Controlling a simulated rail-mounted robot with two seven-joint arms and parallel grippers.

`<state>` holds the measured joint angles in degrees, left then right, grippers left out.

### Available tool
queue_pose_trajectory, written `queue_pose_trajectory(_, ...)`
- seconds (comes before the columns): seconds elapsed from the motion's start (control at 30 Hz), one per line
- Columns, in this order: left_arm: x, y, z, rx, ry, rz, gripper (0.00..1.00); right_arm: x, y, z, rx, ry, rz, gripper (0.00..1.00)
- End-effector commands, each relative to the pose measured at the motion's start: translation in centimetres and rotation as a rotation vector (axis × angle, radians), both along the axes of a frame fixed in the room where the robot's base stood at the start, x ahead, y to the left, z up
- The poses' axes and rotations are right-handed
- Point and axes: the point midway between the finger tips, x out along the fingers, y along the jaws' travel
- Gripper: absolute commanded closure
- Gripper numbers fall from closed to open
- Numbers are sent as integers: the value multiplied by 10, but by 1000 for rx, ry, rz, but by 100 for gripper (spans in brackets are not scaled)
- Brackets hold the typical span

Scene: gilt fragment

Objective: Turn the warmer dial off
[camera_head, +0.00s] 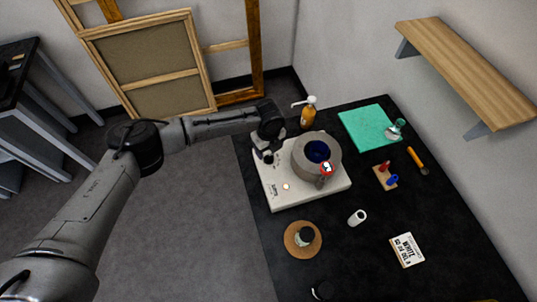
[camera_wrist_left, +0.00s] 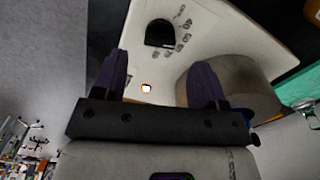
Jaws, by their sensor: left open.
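The white warmer (camera_head: 300,199) sits on the black table with a grey round pot (camera_head: 301,160) on it. Its black dial (camera_wrist_left: 159,33) shows in the left wrist view, with printed marks beside it. A small indicator light (camera_wrist_left: 147,88) glows on the warmer; it also shows in the head view (camera_head: 286,187). My left gripper (camera_head: 267,149) is over the warmer's left edge, by the dial. In the left wrist view its two dark fingers (camera_wrist_left: 160,66) are apart with nothing between them, and the dial lies beyond the tips. My right gripper is out of view.
An amber pump bottle (camera_head: 308,116) stands behind the warmer. A brush-like item with a red part (camera_head: 326,169) is at the pot. A jar on a round cork mat (camera_head: 292,249), a white cylinder (camera_head: 357,217) and a green mat (camera_head: 362,124) are around it.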

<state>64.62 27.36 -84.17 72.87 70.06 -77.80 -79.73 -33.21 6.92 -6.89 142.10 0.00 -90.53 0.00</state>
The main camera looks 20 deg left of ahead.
Motion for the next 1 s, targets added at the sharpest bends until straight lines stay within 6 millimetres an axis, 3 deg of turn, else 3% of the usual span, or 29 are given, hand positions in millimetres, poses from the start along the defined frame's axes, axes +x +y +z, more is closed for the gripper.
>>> queue_pose_trajectory(0.1, 0, 0, -19, 1, 2, 2, 34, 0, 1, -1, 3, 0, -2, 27)
queue_pose_trajectory(0.33, 0, 0, -42, 1, 1, 1, 34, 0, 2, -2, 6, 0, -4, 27)
queue_pose_trajectory(0.8, 0, 0, -50, 0, 0, 1, 34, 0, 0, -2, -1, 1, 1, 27)
queue_pose_trajectory(1.0, 0, 0, -50, 0, 0, 1, 52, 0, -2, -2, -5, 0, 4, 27)
